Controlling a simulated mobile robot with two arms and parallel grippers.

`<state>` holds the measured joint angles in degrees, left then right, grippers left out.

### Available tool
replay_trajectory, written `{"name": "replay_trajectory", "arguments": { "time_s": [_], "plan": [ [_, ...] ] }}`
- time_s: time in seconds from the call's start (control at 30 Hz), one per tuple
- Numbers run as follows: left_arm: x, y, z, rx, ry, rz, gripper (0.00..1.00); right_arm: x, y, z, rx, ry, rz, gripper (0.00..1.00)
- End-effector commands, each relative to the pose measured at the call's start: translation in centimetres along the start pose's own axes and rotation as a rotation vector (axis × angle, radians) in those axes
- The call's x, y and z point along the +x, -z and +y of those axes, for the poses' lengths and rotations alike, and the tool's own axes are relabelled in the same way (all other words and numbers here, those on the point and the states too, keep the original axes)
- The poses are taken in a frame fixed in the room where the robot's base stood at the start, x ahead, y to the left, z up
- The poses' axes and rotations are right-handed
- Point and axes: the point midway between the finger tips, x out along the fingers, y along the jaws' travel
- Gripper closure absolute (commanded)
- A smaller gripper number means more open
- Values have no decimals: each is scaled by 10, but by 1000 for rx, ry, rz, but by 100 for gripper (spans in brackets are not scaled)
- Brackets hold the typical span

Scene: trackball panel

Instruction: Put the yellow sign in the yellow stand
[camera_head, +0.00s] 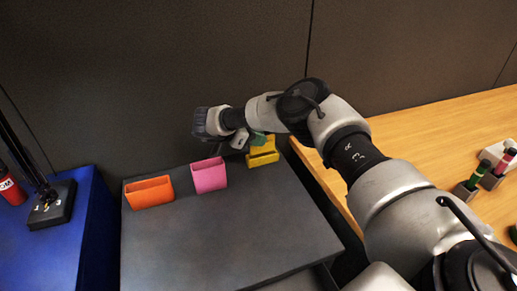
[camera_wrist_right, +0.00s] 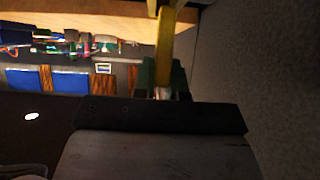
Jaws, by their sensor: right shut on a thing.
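My right gripper (camera_head: 257,139) reaches over the back right of the dark table in the head view. Its green fingertips show in the right wrist view (camera_wrist_right: 164,76), shut on the yellow sign (camera_wrist_right: 165,42), which is seen nearly edge-on as a narrow strip. In the head view the yellow stand (camera_head: 263,160) is on the table at the back right, directly by the fingertips. Sign and stand overlap in yellow there, so I cannot tell whether the sign is inside the stand or just above it. My left gripper is not in view.
A pink holder (camera_head: 209,175) and an orange holder (camera_head: 150,192) stand left of the yellow stand on the dark table (camera_head: 225,240), whose front is clear. A blue table (camera_head: 55,245) is at left. A wooden table (camera_head: 425,140) with small marker-like items is at right. A wall stands behind.

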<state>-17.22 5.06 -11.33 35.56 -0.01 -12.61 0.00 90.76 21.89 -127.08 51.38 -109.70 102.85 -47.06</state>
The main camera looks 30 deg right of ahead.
Motion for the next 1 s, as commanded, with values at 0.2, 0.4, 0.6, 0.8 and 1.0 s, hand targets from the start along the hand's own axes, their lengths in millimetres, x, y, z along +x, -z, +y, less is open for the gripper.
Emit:
{"name": "replay_trajectory", "arguments": {
  "time_s": [0.2,0.4,0.6,0.8,1.0],
  "plan": [
    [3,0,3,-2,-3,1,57,14,-24,0,-1,0,1,100],
    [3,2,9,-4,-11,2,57,18,-31,0,2,1,0,100],
    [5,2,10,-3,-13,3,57,20,-34,0,1,0,0,100],
    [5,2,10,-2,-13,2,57,20,-34,0,0,1,0,66],
    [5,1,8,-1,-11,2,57,20,-34,0,0,1,-1,62]
  ]
}}
